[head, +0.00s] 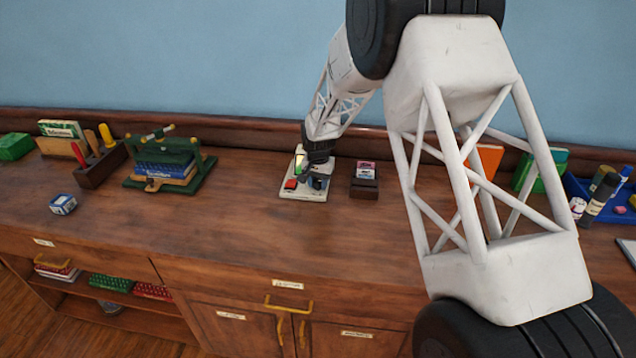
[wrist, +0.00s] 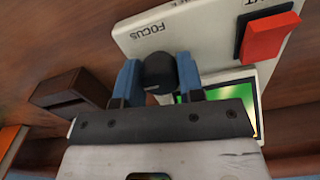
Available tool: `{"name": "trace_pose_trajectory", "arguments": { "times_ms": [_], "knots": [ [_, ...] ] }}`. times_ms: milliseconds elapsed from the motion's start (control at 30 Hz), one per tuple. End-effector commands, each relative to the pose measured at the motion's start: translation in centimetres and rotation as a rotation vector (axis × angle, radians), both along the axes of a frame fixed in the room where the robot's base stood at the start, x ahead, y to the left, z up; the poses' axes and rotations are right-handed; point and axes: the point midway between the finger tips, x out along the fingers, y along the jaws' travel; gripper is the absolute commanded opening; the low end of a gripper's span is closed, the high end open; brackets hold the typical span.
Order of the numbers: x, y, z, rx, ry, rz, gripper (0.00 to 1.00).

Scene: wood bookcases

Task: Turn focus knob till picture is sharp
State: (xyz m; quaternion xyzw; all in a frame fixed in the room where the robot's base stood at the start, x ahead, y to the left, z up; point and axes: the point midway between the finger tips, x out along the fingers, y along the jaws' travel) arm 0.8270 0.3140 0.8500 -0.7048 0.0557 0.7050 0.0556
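The white viewer device (head: 312,194) stands on the wooden counter, with a red button (head: 291,184) at its front left. In the wrist view its panel (wrist: 190,30) carries the word FOCUS beside a dark round knob (wrist: 158,68). The red button also shows in the wrist view (wrist: 268,38). My gripper (wrist: 158,80) has its blue fingers on both sides of the knob, apparently touching it. The lit green and yellow screen (wrist: 246,92) is partly hidden behind my gripper, and I cannot tell how sharp its picture is.
A dark slotted holder with cards (head: 364,184) stands just right of the device. The counter in front of the device is clear.

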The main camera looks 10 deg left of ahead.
Motion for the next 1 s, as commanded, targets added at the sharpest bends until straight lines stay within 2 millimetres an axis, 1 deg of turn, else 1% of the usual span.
{"name": "trace_pose_trajectory", "arguments": {
  "times_ms": [33,67,367,533,767,1000],
  "knots": [
    [0.1,0.0,0.2,0.001,-0.003,0.0,0.42],
    [0.1,0.0,0.2,0.001,-0.003,0.0,0.46],
    [0.0,0.0,0.1,0.001,-0.001,0.001,0.46],
    [0.1,0.0,0.7,0.001,-0.002,0.001,0.46],
    [0.1,0.0,3.0,0.001,-0.002,0.001,0.46],
    [0.1,0.0,6.1,0.002,-0.003,0.0,0.46]
  ]
}}
